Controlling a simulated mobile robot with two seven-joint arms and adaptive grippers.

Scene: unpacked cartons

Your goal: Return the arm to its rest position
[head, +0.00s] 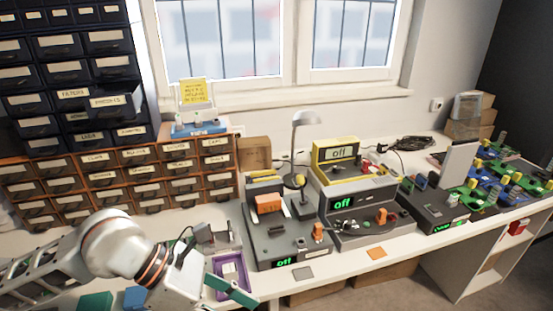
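My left arm (112,246) comes in from the left, low over the front left of the workbench. Its white wrist (175,284) reaches down toward the bottom edge, beside a purple tray (232,266). My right arm and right gripper are not in view.
The workbench (345,262) runs along the window wall. Instruments reading "off" (343,203) stand at its middle. Drawer cabinets (120,178) stand behind my arm. Green and blue boards (500,175) lie at the right. A lamp (305,118) rises mid-bench.

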